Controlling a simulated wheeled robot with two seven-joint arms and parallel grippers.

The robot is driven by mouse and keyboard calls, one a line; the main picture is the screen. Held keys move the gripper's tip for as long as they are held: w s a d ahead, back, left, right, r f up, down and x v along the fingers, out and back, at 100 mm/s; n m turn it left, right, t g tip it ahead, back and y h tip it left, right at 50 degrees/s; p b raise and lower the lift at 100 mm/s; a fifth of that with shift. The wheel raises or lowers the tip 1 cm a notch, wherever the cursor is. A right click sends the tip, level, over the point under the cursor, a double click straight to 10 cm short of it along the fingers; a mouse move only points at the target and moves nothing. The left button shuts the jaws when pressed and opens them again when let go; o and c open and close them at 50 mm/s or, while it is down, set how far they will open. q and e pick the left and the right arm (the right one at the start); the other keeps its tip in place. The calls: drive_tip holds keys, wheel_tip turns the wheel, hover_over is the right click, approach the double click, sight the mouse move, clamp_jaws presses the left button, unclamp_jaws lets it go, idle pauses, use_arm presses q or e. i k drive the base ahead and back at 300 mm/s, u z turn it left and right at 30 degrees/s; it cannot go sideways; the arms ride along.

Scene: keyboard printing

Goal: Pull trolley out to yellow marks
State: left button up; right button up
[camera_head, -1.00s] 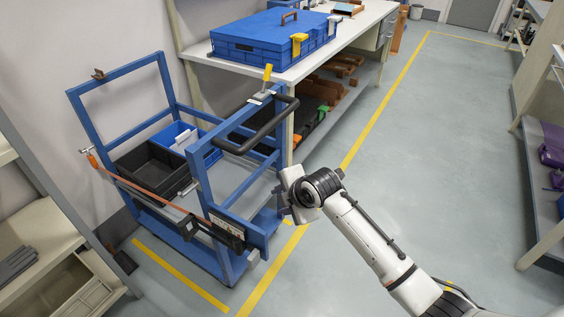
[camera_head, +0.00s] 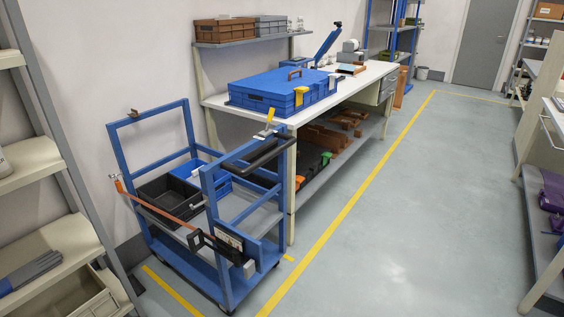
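The blue trolley (camera_head: 229,258) stands at the lower left, against the wall beside the workbench. It has a black push handle (camera_head: 262,152) at its near right end and an orange bar (camera_head: 160,213) across its open side. A black bin (camera_head: 160,204) and a blue bin (camera_head: 196,172) sit inside it. A yellow floor mark (camera_head: 172,290) runs by its lower left side, and a long yellow line (camera_head: 345,212) runs along the floor to its right. Neither of my grippers shows in the head view.
The white workbench (camera_head: 217,103) is close behind the trolley, with a blue case (camera_head: 262,98) on top. Beige shelving (camera_head: 45,183) stands at the left. Another bench with purple items (camera_head: 553,190) is at the right. The floor between is clear.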

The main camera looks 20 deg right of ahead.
sight(239, 221)
drive_tip(key=z, duration=0.25)
drive_tip(key=i, duration=1.45)
drive_tip(key=u, duration=0.3)
